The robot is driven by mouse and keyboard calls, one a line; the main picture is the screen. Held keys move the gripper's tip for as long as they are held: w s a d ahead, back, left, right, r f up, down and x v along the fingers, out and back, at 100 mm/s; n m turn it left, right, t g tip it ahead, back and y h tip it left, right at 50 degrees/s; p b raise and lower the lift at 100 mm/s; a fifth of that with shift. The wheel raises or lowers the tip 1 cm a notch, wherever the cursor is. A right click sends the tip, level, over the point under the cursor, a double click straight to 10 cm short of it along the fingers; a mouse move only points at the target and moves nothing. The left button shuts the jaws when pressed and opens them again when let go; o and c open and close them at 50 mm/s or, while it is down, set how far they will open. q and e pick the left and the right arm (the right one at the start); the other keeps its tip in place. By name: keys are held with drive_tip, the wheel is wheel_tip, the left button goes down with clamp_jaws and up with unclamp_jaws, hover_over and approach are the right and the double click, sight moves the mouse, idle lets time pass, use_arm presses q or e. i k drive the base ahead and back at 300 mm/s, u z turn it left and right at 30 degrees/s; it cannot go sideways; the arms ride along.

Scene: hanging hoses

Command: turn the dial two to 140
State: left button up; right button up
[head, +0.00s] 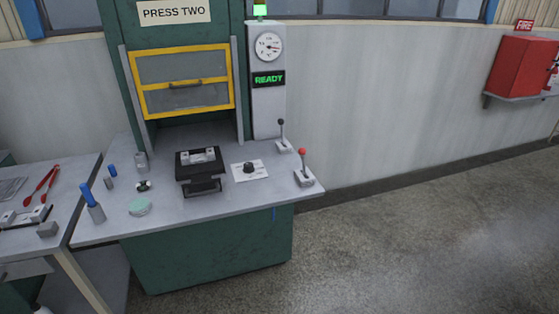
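The dial (249,167) is a black knob on a white plate (260,173). It lies on the grey bench of press two, right of a black mould block (198,168). The scale marks and the knob's setting are too small to read. A sign (174,12) above reads "PRESS TWO". A round white gauge (268,46) with a needle is on the grey column, over a green "READY" display (268,79). Neither of my grippers is in view.
Two levers stand right of the dial, one black-topped (281,134) and one red-topped (304,165). A yellow-framed guard (182,82) is behind the mould. A green disc (139,207) and blue-handled tools (92,204) are left. The floor (420,230) at right is clear.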

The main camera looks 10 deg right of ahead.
sight(248, 167)
drive_tip(key=z, duration=1.35)
drive_tip(key=i, duration=1.2)
drive_tip(key=u, duration=2.7)
